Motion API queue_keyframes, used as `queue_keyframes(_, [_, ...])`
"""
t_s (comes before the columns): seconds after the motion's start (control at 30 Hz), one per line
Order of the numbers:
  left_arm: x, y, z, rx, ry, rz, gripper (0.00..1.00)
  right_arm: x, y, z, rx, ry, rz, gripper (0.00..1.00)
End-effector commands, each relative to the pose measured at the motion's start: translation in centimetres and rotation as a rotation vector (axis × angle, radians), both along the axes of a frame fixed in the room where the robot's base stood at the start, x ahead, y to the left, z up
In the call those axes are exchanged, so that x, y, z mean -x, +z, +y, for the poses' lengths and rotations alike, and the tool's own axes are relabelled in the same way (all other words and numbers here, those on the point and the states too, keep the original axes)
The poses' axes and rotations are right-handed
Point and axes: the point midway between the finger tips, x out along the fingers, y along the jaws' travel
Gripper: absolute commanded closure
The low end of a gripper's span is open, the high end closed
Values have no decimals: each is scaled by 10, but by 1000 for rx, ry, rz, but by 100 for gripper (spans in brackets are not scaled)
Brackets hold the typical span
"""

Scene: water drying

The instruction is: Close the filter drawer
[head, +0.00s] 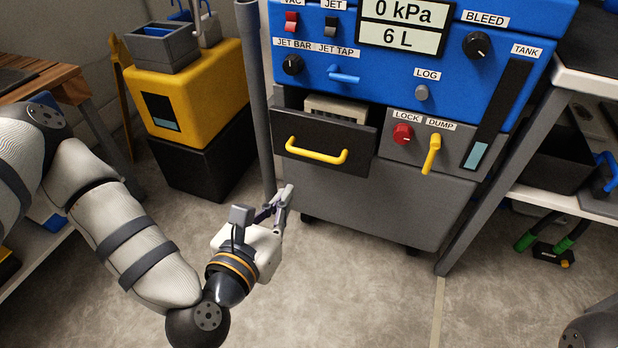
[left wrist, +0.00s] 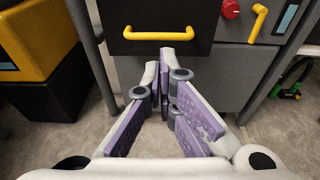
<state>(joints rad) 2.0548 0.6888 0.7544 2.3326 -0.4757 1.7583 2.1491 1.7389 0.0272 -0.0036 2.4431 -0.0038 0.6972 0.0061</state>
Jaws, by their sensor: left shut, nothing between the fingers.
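The filter drawer (head: 324,143) is a dark front with a yellow bar handle (head: 315,152), in the lower left of the blue and grey machine. It stands pulled out, and a pale filter block (head: 336,109) shows in the gap above its front. My left gripper (head: 286,196) is below and left of the drawer, apart from it, with its fingers shut and empty. In the left wrist view the purple-padded fingers (left wrist: 166,62) meet just below the drawer handle (left wrist: 168,37) in the picture. My right gripper is not in view.
A red LOCK knob (head: 402,134) and a yellow DUMP lever (head: 431,154) are right of the drawer. A grey post (head: 258,90) stands at the machine's left edge. A yellow and black unit (head: 190,90) is farther left. Open floor (head: 340,290) lies in front.

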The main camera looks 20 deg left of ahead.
Motion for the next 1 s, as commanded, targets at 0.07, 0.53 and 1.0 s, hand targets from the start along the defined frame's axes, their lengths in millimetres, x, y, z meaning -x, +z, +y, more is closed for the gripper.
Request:
queue_keyframes(0.07, [-13,-1,-1,-4,-2,-3,100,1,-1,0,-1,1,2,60])
queue_keyframes(0.53, [-108,-24,-4,-8,-6,5,100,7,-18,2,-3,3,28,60])
queue_keyframes(1.0, [-128,-26,-4,-7,-7,7,100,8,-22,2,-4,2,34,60])
